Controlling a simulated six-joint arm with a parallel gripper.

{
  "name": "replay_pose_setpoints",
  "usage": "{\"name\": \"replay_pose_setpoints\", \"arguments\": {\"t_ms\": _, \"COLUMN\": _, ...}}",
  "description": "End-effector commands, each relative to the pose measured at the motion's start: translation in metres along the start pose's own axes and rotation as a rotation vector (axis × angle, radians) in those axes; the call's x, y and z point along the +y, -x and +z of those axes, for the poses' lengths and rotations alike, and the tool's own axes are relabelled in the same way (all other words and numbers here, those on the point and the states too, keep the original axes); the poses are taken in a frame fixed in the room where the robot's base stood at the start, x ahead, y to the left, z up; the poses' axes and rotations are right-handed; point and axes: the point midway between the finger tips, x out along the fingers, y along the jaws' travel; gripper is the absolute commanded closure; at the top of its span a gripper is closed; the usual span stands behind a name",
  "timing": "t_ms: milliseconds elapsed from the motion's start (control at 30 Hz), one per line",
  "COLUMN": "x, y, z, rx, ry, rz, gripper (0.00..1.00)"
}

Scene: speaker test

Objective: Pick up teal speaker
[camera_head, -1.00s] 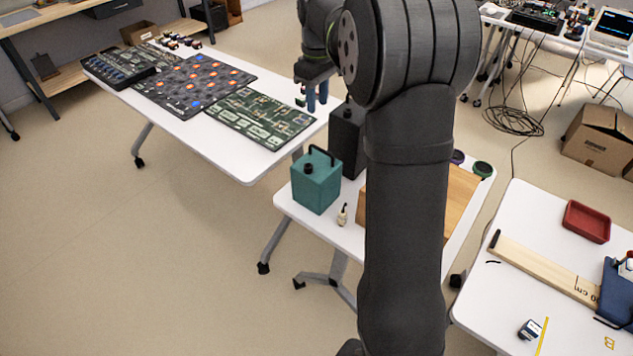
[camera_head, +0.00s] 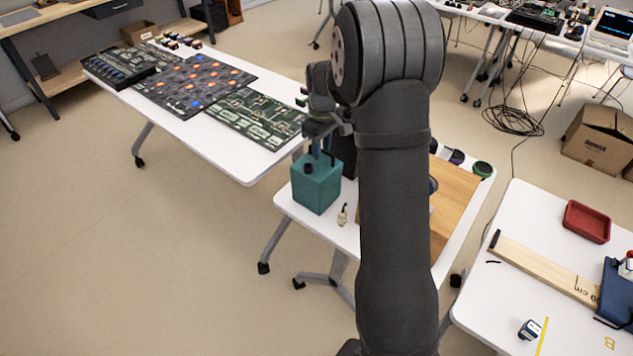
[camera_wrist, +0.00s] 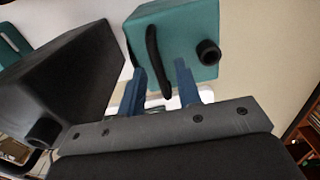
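The teal speaker (camera_head: 316,187) is a box with a black handle and a black knob on top. It stands upright at the left corner of the middle white table (camera_head: 292,212). My gripper (camera_head: 322,150) is just above its top. In the wrist view, the speaker (camera_wrist: 184,32) fills the upper middle. The two blue fingers of my gripper (camera_wrist: 162,82) are apart, with the black handle (camera_wrist: 157,60) between them. I cannot see contact with the handle.
A black speaker (camera_wrist: 65,75) stands close beside the teal one; my arm mostly hides it in the head view. A small cream bottle (camera_head: 342,215) stands in front. A wooden board (camera_head: 455,200) lies to the right. Another white table (camera_head: 245,165) with circuit-pattern boards is at left.

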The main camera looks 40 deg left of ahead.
Motion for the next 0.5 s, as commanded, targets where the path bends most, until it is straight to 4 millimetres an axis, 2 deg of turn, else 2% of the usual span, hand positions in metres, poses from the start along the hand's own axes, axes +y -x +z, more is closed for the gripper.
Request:
{"name": "replay_pose_setpoints", "arguments": {"t_ms": 133, "x": -0.0005, "y": -0.0134, "z": -0.0004, "rx": 0.001, "ry": 0.001, "rz": 0.0, "gripper": 0.69}}
{"name": "replay_pose_setpoints", "arguments": {"t_ms": 367, "x": -0.0005, "y": -0.0143, "z": -0.0005, "rx": 0.001, "ry": 0.001, "rz": 0.001, "gripper": 0.69}}
{"name": "replay_pose_setpoints", "arguments": {"t_ms": 500, "x": -0.0004, "y": -0.0141, "z": -0.0005, "rx": 0.001, "ry": 0.001, "rz": 0.001, "gripper": 0.94}}
